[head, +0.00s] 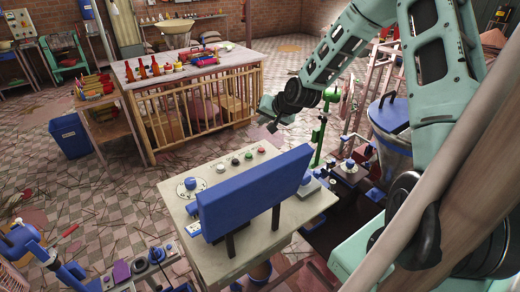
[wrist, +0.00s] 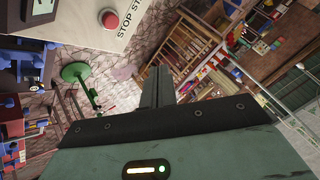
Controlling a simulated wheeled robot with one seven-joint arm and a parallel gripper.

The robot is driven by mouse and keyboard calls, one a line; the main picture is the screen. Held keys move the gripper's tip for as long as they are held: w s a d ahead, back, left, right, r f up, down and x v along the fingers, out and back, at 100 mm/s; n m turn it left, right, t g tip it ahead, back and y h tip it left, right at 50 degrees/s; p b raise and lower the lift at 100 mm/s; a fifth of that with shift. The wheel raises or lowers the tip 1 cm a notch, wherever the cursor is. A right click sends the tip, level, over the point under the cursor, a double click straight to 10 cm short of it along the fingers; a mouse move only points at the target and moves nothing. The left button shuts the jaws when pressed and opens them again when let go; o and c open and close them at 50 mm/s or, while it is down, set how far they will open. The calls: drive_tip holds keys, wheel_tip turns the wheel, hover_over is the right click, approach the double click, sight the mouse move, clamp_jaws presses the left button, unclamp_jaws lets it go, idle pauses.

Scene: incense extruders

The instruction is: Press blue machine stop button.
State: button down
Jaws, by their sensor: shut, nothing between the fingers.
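The blue machine is a pale table-top console with a blue panel (head: 255,192) standing on it. A row of round buttons runs along its far edge, with the red stop button (head: 262,150) at the right end. In the wrist view the red button (wrist: 108,18) sits on the white top at the upper left, beside printed letters reading "STOP" and part of another word. My gripper (head: 268,115) is above and past the far right corner of the console, apart from the button. Its fingers (wrist: 158,85) are shut and empty, off to the side of the button.
A blue-knobbed dial (head: 190,184) is at the console's left. A slatted wooden table (head: 130,75) with bottles and colourful items stands behind. A green stand (head: 322,125) and a dark machine (head: 350,175) are to the right. A blue bin (head: 70,137) stands at the left.

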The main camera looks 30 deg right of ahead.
sight(263, 151)
drive_tip(key=shift+f, duration=0.15)
wheel_tip(263, 151, down, 9)
drive_tip(key=b, duration=0.6)
drive_tip(key=shift+r, duration=0.2)
drive_tip(key=shift+f+b, duration=0.15)
drive_tip(key=shift+b, duration=0.2)
idle(1.4)
drive_tip(key=shift+f, duration=0.25)
drive_tip(key=shift+f+b, duration=0.5)
drive_tip(key=shift+b, duration=0.15)
idle(0.6)
idle(0.3)
drive_tip(key=shift+r+p, duration=0.7)
drive_tip(key=shift+r, duration=0.25)
drive_tip(key=shift+r, duration=0.1)
